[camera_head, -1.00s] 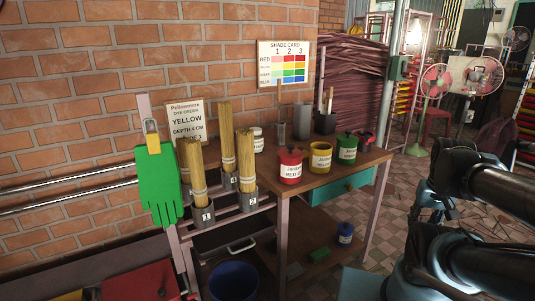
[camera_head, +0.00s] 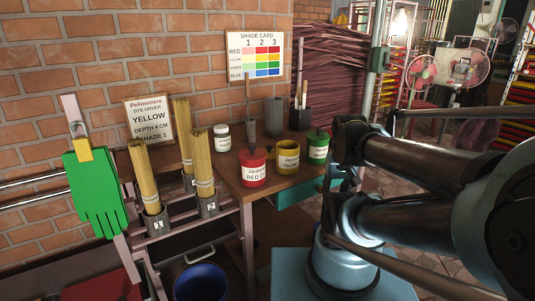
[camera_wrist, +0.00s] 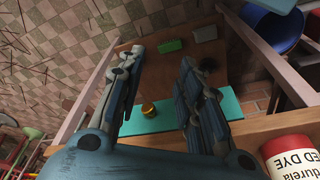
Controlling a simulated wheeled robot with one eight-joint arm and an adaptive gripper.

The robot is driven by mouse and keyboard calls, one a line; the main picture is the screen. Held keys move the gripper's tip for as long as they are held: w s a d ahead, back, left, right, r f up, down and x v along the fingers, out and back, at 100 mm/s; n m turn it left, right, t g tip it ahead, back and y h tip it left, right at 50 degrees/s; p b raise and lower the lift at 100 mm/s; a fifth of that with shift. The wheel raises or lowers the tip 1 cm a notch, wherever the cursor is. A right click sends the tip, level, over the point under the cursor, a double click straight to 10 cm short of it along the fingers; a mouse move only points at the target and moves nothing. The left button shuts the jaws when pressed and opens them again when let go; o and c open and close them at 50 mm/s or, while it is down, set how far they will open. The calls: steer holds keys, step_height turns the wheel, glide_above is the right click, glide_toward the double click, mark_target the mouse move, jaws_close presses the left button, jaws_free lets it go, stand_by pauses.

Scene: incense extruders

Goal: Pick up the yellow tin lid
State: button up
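The yellow dye tin (camera_head: 288,159) stands on the table between a red tin (camera_head: 253,170) and a green tin (camera_head: 318,148). No knob shows on its top, unlike its neighbours, and I cannot tell whether a lid is on it. No separate yellow lid is clearly visible. My gripper (camera_wrist: 161,58) is open and empty in the wrist view, above the table's front edge and teal drawer (camera_wrist: 150,121). In the head view, my arm hides the gripper and the table's right end.
Bundles of sticks (camera_head: 144,168) in grey holders stand left of the tins. A white-lidded jar (camera_head: 222,137), a grey cylinder (camera_head: 274,116) and a dark holder (camera_head: 301,117) stand behind. A green glove (camera_head: 94,195) hangs at left. A blue bucket (camera_head: 201,282) is below.

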steer(key=o, duration=0.4)
steer(key=shift+s+r, duration=0.15)
steer(key=o, duration=1.2)
steer(key=w+r, duration=0.1)
steer(key=w+a+r, duration=0.1)
steer(key=r, duration=0.1)
steer(key=shift+r, duration=0.25)
steer(key=w+a+r+m+g, duration=0.1)
steer(key=w+a+r, duration=0.55)
steer(key=w, duration=0.45)
steer(key=w+a+r+m+g, duration=0.1)
steer(key=w+a+r, duration=0.5)
steer(key=w+r, duration=0.3)
glide_above(269, 146)
steer(key=w, duration=0.1)
step_height(269, 146, down, 12)
steer(key=shift+a+r, duration=0.15)
steer(key=shift+r, duration=0.05)
steer(key=shift+s+f, duration=0.15)
steer(key=shift+f, duration=1.35)
steer(key=shift+s+f, duration=0.15)
steer(key=shift+f, duration=1.3)
